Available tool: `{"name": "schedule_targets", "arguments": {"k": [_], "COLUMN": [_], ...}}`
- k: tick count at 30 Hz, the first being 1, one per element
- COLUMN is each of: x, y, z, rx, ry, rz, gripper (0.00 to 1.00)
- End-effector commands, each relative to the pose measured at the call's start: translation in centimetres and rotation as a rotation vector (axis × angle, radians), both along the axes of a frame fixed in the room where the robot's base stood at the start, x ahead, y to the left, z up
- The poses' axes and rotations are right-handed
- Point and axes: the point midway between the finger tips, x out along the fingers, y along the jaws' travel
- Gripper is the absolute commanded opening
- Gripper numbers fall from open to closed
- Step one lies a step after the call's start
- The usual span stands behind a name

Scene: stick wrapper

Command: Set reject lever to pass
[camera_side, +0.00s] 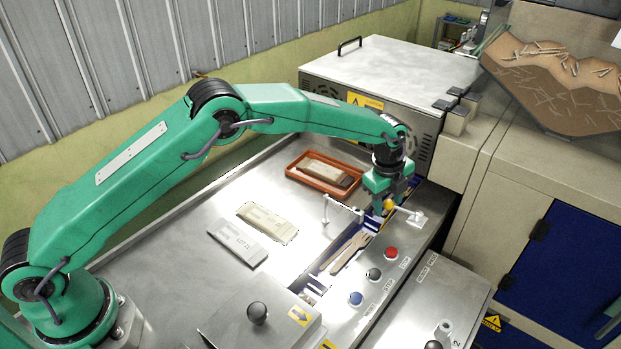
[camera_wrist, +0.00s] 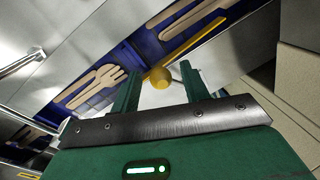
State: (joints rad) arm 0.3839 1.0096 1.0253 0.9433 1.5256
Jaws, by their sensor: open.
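The reject lever appears to be the yellow ball knob (camera_side: 388,204) beside a small white bracket (camera_side: 414,218) at the channel's far end. In the wrist view the yellow knob (camera_wrist: 160,77) shows between my two fingers, with a yellow bar (camera_wrist: 196,38) running up and right behind it. My gripper (camera_side: 384,209) points down over this spot. In the wrist view my gripper (camera_wrist: 159,73) is open, one finger on each side of the knob. I cannot tell whether either finger touches it. The lever's set position cannot be read.
Wooden forks (camera_side: 350,252) lie in the blue channel, also seen in the wrist view (camera_wrist: 93,84). Red (camera_side: 391,253), dark (camera_side: 374,274) and blue (camera_side: 355,298) buttons sit nearby. An orange tray (camera_side: 292,172) and wrapper stacks (camera_side: 267,222) lie left. A metal housing (camera_side: 385,65) stands behind.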

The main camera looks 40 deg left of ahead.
Motion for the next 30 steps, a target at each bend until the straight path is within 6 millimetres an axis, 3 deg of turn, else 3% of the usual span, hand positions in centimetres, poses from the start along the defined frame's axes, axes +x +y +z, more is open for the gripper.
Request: {"name": "schedule_targets", "arguments": {"k": [5, 12, 20, 30], "x": [0.0, 0.0, -0.1, -1.3], "y": [0.0, 0.0, -0.1, -1.0], "z": [0.0, 0.0, 0.1, 0.1], "rx": [0.000, 0.000, -0.002, -0.031], "ry": [0.000, 0.000, 0.001, 0.018], "rz": [0.000, 0.000, 0.015, 0.193], "gripper": [0.45, 0.00, 0.00, 0.00]}}
